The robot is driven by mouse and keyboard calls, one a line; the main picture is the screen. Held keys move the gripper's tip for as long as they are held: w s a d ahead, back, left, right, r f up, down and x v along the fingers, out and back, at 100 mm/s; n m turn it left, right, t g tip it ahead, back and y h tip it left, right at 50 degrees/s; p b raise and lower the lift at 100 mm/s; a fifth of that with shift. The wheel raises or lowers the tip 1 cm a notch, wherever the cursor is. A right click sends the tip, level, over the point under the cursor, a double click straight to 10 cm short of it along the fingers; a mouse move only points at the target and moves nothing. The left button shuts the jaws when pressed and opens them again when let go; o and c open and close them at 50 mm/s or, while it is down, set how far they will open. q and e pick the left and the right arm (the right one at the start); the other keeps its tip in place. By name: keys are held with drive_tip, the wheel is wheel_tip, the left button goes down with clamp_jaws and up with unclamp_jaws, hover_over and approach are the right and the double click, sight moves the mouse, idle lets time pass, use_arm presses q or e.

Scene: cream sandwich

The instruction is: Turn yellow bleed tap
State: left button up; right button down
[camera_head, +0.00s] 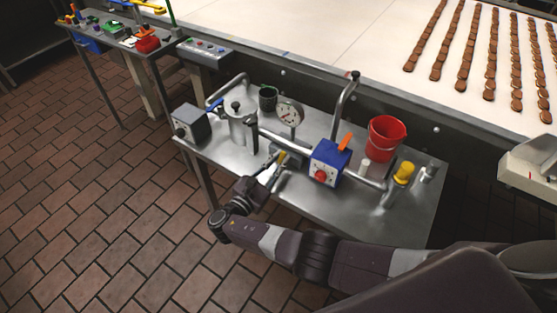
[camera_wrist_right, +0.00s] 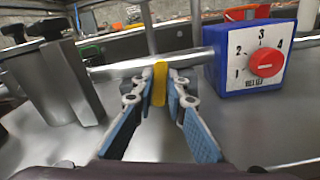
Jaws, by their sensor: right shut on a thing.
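The yellow bleed tap (camera_wrist_right: 159,82) is a small upright yellow lever on the steel pipe, centred in the right wrist view. In the head view its yellow handle (camera_head: 283,158) shows just left of the blue dial box. My right gripper (camera_wrist_right: 159,98) is shut on the yellow tap, one finger on each side of it. In the head view the right gripper (camera_head: 273,170) reaches the tap from the front of the bench. My left gripper is not in view.
A blue box with a red dial (camera_wrist_right: 266,62) stands close right of the tap. A steel pot (camera_head: 238,125), pressure gauge (camera_head: 290,114), red bucket (camera_head: 386,138) and yellow-capped fitting (camera_head: 403,173) share the steel bench (camera_head: 340,215). A conveyor with biscuits lies behind.

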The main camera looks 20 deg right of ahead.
drive_tip(key=m, duration=0.2)
drive_tip(key=m+b, duration=0.1)
drive_tip(key=shift+s+d+f, duration=0.2)
drive_tip(key=shift+s+d, duration=0.1)
drive_tip(key=shift+s+d+f+m+b, duration=0.1)
drive_tip(key=shift+m+b, duration=0.35)
drive_tip(key=shift+m, duration=0.4)
drive_tip(key=shift+s+d+m+b, duration=0.1)
drive_tip(key=shift+m+b, duration=0.3)
drive_tip(key=shift+m, duration=0.45)
drive_tip(key=c, duration=1.9)
unclamp_jaws()
drive_tip(key=shift+d+f, duration=0.1)
drive_tip(key=shift+c, duration=0.2)
drive_tip(key=shift+a, duration=0.2)
drive_tip(key=shift+v, duration=3.6)
